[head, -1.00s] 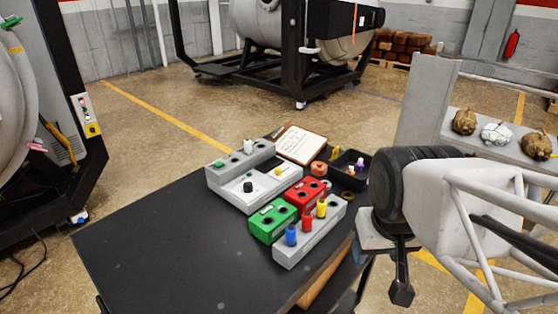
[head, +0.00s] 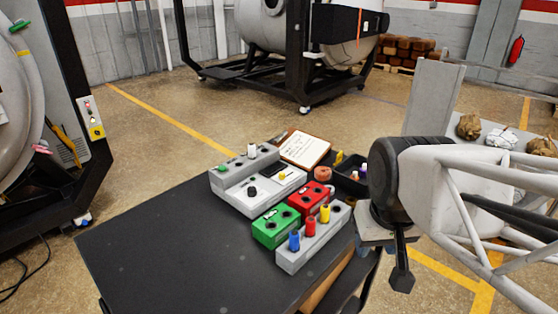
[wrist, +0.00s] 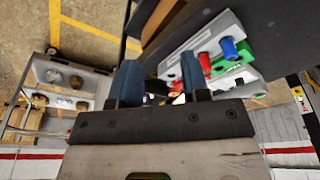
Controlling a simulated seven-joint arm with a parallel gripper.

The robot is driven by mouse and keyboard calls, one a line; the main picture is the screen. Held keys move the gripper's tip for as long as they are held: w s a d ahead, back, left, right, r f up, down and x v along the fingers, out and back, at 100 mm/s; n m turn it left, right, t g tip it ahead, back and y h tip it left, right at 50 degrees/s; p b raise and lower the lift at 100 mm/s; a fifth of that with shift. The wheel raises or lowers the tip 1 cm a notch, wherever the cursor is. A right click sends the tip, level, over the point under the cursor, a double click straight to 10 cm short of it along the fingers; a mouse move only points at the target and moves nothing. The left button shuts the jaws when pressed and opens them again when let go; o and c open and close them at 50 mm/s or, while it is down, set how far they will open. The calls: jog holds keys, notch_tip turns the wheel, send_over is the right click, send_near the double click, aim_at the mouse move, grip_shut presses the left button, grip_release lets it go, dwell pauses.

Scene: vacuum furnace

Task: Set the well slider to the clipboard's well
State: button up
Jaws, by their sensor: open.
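The clipboard (head: 304,148) lies at the back of the dark table; its writing is too small to read. In front of it stands a grey instrument (head: 258,181) with a black knob (head: 252,191), a yellow knob (head: 282,176), and green and white parts on its raised back. I cannot tell which part is the well slider. My gripper (wrist: 160,82) is open, with two blue fingers apart and nothing between them in the wrist view. In the head view my arm hangs off the table's right side, clear of the instrument.
A green box (head: 275,226), a red box (head: 309,199) and a grey rack (head: 313,238) with blue, red and yellow plugs stand in front of the instrument. A black bin (head: 350,176) is at the back right. The table's left half (head: 165,240) is clear.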

jog(key=w+a+r+n, duration=0.2)
jog(key=w, duration=0.9)
jog(key=n+g, duration=0.3)
jog(key=n, duration=0.4)
send_over(282, 173)
notch_tip(282, 173, down, 6)
jog(key=shift+a+f, duration=0.1)
jog(key=shift+f, duration=0.1)
jog(key=shift+f, duration=0.1)
jog(key=shift+f, duration=3.85)
jog(key=shift+c, duration=0.4)
grip_shut()
